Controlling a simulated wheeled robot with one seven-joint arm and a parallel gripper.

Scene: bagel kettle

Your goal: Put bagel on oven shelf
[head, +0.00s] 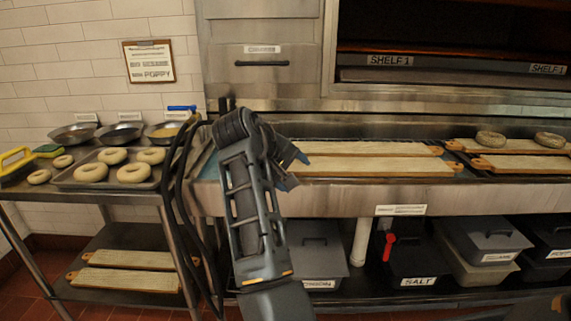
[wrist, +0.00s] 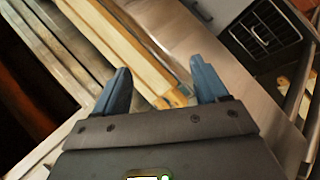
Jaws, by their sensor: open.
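Several pale bagels sit on a metal tray (head: 150,182) on the left cart, among them a front bagel (head: 91,172). Two browner bagels, a left one (head: 490,139) and a right one (head: 550,140), rest on a board at the right of the counter. The open oven at upper right has dark shelves; the lower shelf (head: 440,78) carries "SHELF 1" labels. My gripper (head: 290,168) is over the counter's left part, beside the long boards. In the wrist view my gripper (wrist: 160,75) is open and empty, with a board end below and between its fingers.
Long pale boards (head: 370,168) lie along the counter. Metal bowls (head: 120,134) stand behind the tray, with a yellow-handled thing (head: 15,162) at far left. More boards (head: 130,281) lie on the cart's lower shelf. Lidded bins (head: 415,258) stand under the counter.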

